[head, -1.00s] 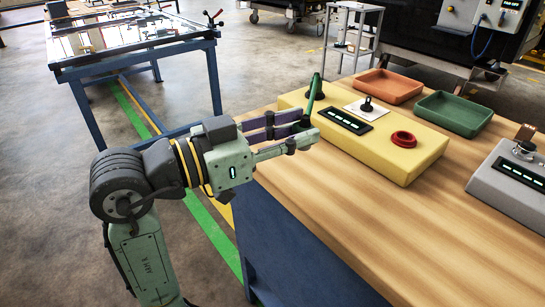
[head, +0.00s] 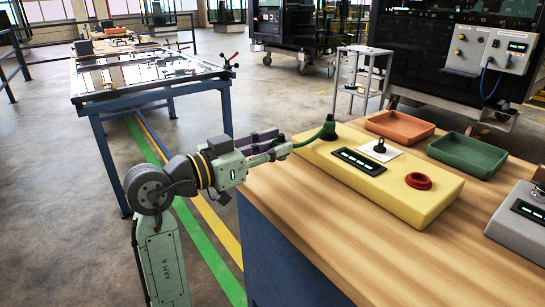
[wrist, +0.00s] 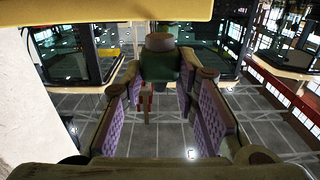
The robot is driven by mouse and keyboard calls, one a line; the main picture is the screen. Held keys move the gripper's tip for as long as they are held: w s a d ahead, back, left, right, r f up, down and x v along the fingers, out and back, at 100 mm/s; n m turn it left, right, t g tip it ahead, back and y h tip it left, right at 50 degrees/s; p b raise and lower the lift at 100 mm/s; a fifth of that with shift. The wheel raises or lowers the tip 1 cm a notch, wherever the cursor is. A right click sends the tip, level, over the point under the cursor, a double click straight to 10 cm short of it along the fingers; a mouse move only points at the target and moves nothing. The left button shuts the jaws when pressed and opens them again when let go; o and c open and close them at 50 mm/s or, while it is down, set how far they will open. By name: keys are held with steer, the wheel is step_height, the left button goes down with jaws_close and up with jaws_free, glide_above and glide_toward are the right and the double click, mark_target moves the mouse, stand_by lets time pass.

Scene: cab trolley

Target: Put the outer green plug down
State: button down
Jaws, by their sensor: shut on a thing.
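The outer green plug (wrist: 160,66) sits between my fingertips in the wrist view, a green body with a grey-brown round end. My gripper (head: 284,150) is shut on it, level, just beyond the bench's left edge and left of the yellow box (head: 425,205). The plug is small and partly covered by the fingers in the head view. A green lead (head: 308,142) curves from the gripper's tip to a dark green fitting (head: 329,128) upright at the yellow box's back left corner.
The yellow box carries a display (head: 360,161), a black knob (head: 379,146) and a red ring (head: 418,181). An orange tray (head: 400,139) and a green tray (head: 467,166) lie behind it. A grey box (head: 510,240) is at right. The wooden bench top (head: 300,215) in front is bare.

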mark_target(272, 175)
steer(key=shift+w, duration=0.3)
steer(key=shift+w+f, duration=0.25)
steer(key=shift+f, duration=1.55)
steer(key=shift+f, duration=0.15)
steer(key=shift+f, duration=0.15)
steer(key=c, duration=1.2)
jaws_free()
steer(key=shift+c, duration=0.2)
steer(key=shift+r, duration=0.25)
steer(key=b+v, duration=0.1)
steer(key=v, duration=1.1)
steer(key=shift+b, duration=0.3)
